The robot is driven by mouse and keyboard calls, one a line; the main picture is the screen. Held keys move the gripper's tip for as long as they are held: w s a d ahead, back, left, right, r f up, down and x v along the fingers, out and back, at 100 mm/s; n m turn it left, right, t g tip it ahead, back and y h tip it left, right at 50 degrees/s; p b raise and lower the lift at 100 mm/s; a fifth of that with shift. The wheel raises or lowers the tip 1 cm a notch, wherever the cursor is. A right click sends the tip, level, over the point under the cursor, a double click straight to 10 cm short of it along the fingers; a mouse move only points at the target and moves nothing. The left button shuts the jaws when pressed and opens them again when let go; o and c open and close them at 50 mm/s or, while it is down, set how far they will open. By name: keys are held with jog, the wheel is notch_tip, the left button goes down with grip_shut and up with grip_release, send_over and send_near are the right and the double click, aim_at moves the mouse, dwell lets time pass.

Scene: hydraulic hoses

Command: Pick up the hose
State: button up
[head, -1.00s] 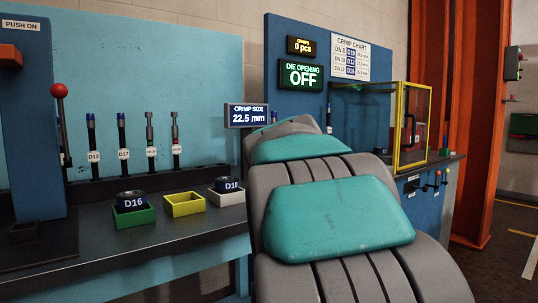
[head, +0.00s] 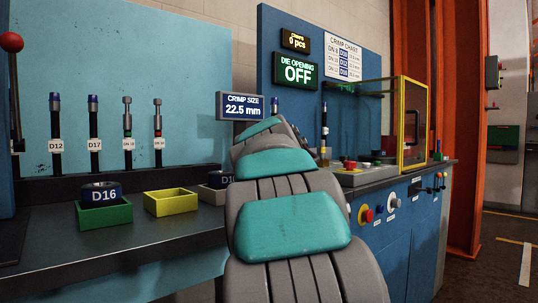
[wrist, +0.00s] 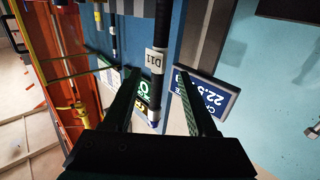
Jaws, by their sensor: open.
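In the wrist view my gripper (wrist: 160,76) is open, its two fingers apart. A dark hose (wrist: 162,28) with a white label that seems to read D11 shows between the fingers. The picture does not show whether either finger touches it. Its blue end (wrist: 154,124) points down in this turned view. In the head view a blue-topped hose (head: 275,106) beside the crimp size sign is mostly hidden behind my arm. My gripper is hidden there too. Another hose (head: 324,128) stands further right; a second hose also shows at the left in the wrist view (wrist: 112,35).
Several hoses, including D12 (head: 55,130) and D17 (head: 94,130), stand at the back left. A green bin (head: 105,214) with the D16 die and a yellow bin (head: 171,202) are on the bench. The crimp size sign (head: 240,106) and yellow-framed guard (head: 425,130) stand near.

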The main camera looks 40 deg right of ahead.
jog(key=shift+p+x, duration=0.35)
jog(key=shift+x, duration=3.4)
jog(key=shift+s+d+f, duration=0.1)
grip_shut()
